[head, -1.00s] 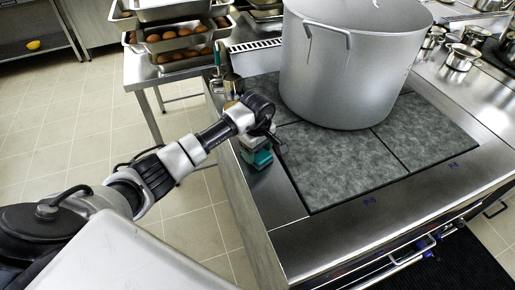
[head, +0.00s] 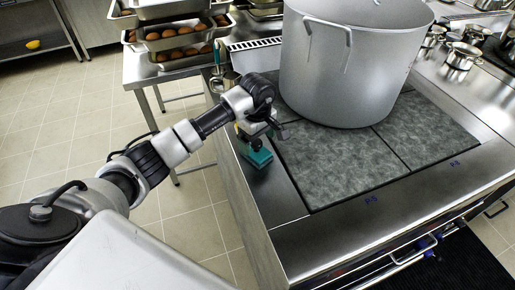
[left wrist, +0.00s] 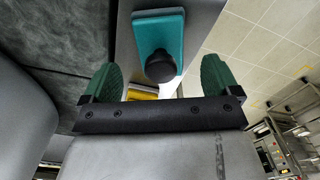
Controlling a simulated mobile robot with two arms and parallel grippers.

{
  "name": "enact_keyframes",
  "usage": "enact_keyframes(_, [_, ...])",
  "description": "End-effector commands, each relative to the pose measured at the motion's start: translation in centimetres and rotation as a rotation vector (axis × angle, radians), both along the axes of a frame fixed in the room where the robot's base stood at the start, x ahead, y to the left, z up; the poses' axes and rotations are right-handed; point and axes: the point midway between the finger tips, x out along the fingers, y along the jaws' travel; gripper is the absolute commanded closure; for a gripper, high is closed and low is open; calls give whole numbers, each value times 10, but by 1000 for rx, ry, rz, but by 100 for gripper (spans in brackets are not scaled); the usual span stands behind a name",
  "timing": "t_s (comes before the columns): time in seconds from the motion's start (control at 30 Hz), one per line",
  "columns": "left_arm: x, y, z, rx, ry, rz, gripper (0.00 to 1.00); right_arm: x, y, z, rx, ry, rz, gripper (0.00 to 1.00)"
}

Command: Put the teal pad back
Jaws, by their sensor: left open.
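The teal pad (head: 256,158) lies on the steel strip at the left edge of the stove, beside the grey hob plates. In the left wrist view the pad (left wrist: 175,26) has a round black knob (left wrist: 159,66) on it. My left gripper (head: 262,136) is above the pad. In the left wrist view its green fingers (left wrist: 160,80) are spread wide, with the knob showing in the gap between them and nothing gripped. My right gripper is in neither view.
A large steel stockpot (head: 350,75) stands on the hob plates (head: 335,165), right of my left gripper. A rack of trays with brown round items (head: 180,42) stands behind left. A yellow item (left wrist: 143,92) shows near the fingers.

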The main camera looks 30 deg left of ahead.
Motion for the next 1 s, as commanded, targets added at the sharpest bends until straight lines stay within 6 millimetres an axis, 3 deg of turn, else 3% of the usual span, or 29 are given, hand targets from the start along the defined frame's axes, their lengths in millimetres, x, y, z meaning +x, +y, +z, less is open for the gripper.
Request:
enact_keyframes(0.2, [1,1,46,2,-5,0,9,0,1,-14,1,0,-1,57])
enact_keyframes(0.4, [0,0,72,1,-3,1,9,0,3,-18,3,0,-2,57])
enact_keyframes(1.0, [0,0,78,-2,1,0,9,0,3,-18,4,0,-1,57])
